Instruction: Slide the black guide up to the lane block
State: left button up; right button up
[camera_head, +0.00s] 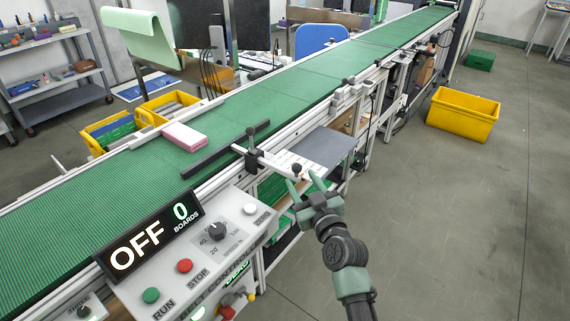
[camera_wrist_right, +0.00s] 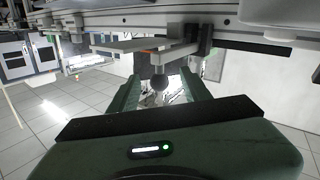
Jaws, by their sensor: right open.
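The black guide (camera_head: 226,150) is a long bar lying slantwise over the green belt's near side, held by a black clamp on the belt's near rail. A light rod runs from the clamp toward me and ends in a dark round knob (camera_head: 297,168). My right gripper (camera_head: 303,183) is open at the knob. In the right wrist view the knob (camera_wrist_right: 158,85) shows between the open fingers (camera_wrist_right: 158,95); contact cannot be told. My left gripper is out of view.
A control panel with an OFF display (camera_head: 150,235), a dial and buttons stands at the near left. A grey shelf (camera_head: 322,150) lies beside the belt, beyond the knob. Yellow bins (camera_head: 110,133) stand behind the belt; another yellow bin (camera_head: 462,115) is on the open floor at right.

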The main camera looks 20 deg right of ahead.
jog(key=shift+w+r, duration=0.55)
jog(key=shift+r, duration=0.15)
jog(key=w, duration=0.6)
jog(key=shift+w+a+f, duration=0.15)
jog(key=shift+w+a, duration=0.05)
jog(key=shift+w, duration=0.05)
grip_shut()
dwell(0.6)
